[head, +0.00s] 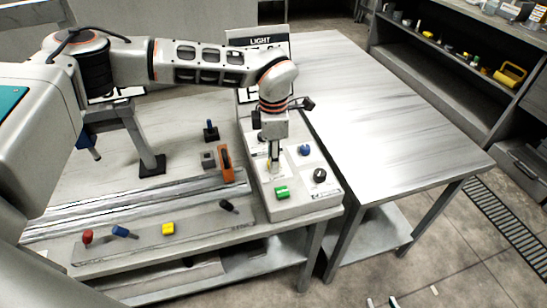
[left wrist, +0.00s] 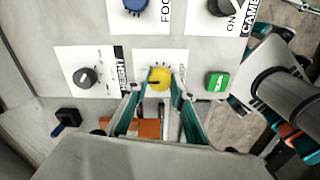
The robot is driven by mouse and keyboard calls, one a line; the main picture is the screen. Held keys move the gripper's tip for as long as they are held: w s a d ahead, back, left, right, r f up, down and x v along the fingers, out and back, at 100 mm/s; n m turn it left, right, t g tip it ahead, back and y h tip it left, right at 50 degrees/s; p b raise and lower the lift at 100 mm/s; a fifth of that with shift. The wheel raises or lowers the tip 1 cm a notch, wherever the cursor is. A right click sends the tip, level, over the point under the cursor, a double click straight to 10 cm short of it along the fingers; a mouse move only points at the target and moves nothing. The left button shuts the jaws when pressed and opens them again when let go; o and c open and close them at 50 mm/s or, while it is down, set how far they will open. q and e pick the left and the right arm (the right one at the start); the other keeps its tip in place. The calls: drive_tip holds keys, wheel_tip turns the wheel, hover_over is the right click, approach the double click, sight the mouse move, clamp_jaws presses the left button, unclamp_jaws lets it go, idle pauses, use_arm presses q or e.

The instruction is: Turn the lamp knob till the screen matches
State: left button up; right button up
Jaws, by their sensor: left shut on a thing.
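The yellow lamp knob (left wrist: 160,78) sits on a white label whose word is partly hidden, ending in P. My left gripper (left wrist: 159,88) has its two fingers shut on either side of the knob. In the head view my left gripper (head: 273,163) points down onto the sloped grey control panel (head: 305,212), and the knob is mostly hidden. The upright board (head: 260,41) marked LIGHT stands behind the panel, and my arm covers most of it. The screen's picture cannot be made out. My right gripper is not in view.
Near the gripper are a green button (head: 282,192), a black knob (head: 320,175), a blue knob (head: 305,150) and the HEIGHT knob (left wrist: 86,77). An orange part (head: 226,163) stands left of the panel. A bare metal table (head: 390,130) lies to the right.

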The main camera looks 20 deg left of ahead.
use_arm(q)
drive_tip(key=n, duration=0.2)
drive_tip(key=shift+n, duration=2.2)
drive_tip(key=shift+r, duration=0.1)
drive_tip(key=o, duration=1.1)
wheel_tip(320, 180, up, 12)
